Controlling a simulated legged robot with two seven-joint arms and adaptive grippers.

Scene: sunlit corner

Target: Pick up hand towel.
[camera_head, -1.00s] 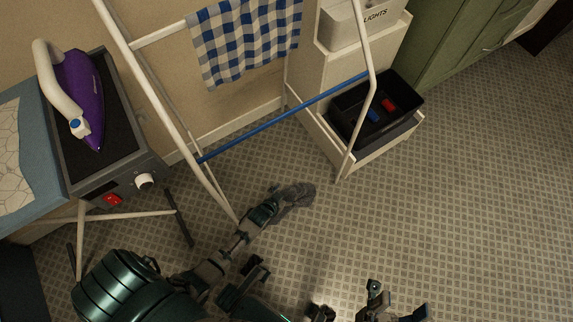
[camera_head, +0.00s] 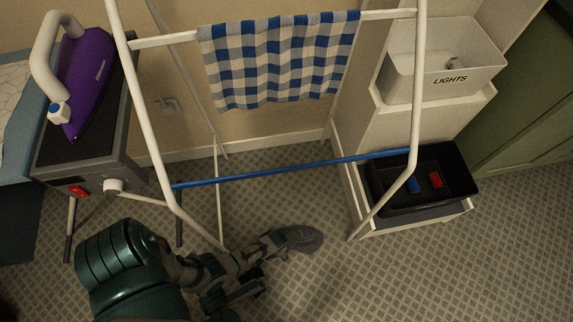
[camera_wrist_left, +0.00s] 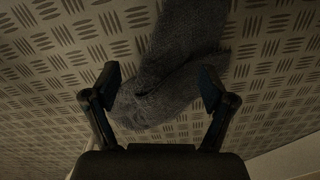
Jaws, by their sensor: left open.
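A blue-and-white checked towel (camera_head: 280,60) hangs over the upper bar of a white drying rack (camera_head: 150,120). It is spread flat, with its lower edge free. My left gripper (camera_wrist_left: 159,80) is open, low near the floor in front of the rack, well below and apart from the towel. A grey knitted cloth, perhaps a sock (camera_wrist_left: 178,65), lies on the floor just beyond and between the open fingers in the left wrist view. It also shows by the gripper's tip in the head view (camera_head: 303,238). My right gripper is out of view.
A white bin marked LIGHTS (camera_head: 445,75) sits on a shelf at right, above a black bin (camera_head: 400,200) holding red and blue items. The rack's blue lower bar (camera_head: 290,168) crosses in front. Floor at bottom right is clear.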

